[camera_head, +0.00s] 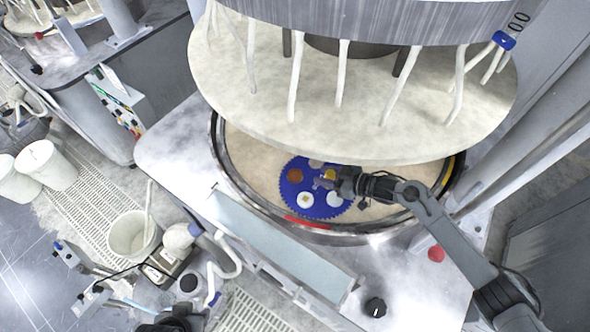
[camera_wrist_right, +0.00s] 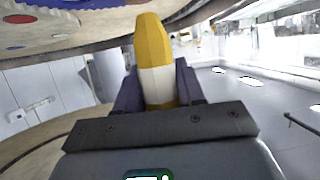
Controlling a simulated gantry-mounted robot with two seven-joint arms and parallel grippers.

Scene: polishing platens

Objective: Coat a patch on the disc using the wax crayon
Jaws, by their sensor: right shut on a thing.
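A blue toothed disc (camera_head: 295,204) lies on the pale lower platen under the raised upper plate. It carries several round inserts, among them an orange-brown one (camera_head: 295,175) and pale ones. My right gripper (camera_head: 325,182) reaches in from the right over the disc. In the right wrist view it is shut on the wax crayon (camera_wrist_right: 154,60), yellow with a white band, whose tip points out beyond the fingers. The disc's blue edge (camera_wrist_right: 85,4) shows at the top left there. I cannot tell whether the crayon touches the disc. My left gripper does not clearly show.
The large upper plate (camera_head: 270,105), with white hoses, hangs low over the back of the platen. A raised rim surrounds the platen. A red button (camera_head: 436,254) and a black knob (camera_head: 375,307) sit on the machine top. Buckets (camera_head: 132,234) and bottles stand at the left.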

